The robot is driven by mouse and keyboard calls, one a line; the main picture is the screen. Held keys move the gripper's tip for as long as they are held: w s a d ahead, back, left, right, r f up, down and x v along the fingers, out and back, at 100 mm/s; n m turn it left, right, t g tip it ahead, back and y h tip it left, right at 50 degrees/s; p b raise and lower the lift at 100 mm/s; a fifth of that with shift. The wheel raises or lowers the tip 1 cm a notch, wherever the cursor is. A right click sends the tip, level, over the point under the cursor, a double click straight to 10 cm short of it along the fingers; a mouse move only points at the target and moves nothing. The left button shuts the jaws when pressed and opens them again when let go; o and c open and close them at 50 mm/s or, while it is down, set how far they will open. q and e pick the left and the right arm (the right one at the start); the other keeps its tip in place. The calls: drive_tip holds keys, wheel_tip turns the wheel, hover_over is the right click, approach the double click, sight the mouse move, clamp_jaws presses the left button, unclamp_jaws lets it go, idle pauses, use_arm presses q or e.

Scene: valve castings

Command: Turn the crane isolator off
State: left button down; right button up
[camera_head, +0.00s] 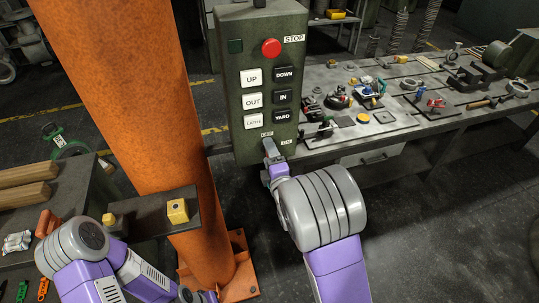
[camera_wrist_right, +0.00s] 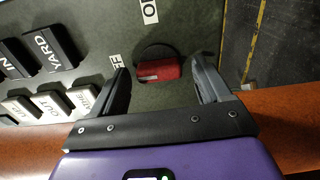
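The crane control box (camera_head: 263,95) is a dark green panel on the orange column. Its isolator (camera_wrist_right: 158,70) is a red bar handle on a dark round base in the right wrist view. The bar runs left-right there, its left end toward a label ending in "FF"; another label starting with "O" sits above. In the head view my right gripper hides the isolator below the OFF and ON labels. My right gripper (camera_head: 270,150) is open, with its fingers (camera_wrist_right: 160,80) on either side of the handle and gaps visible. My left gripper (camera_head: 198,296) is low by the column's foot, barely visible.
The orange column (camera_head: 135,90) stands left of the box. A red stop button (camera_head: 271,48) and several push buttons are above the isolator. A workbench (camera_head: 430,125) with castings and tools is at right. A yellow block (camera_head: 178,211) sits on a ledge at left.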

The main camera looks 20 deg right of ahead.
drive_tip(key=s+b, duration=0.6)
drive_tip(key=s, duration=0.1)
drive_tip(key=shift+s, duration=0.25)
idle(0.4)
drive_tip(key=shift+d, duration=0.1)
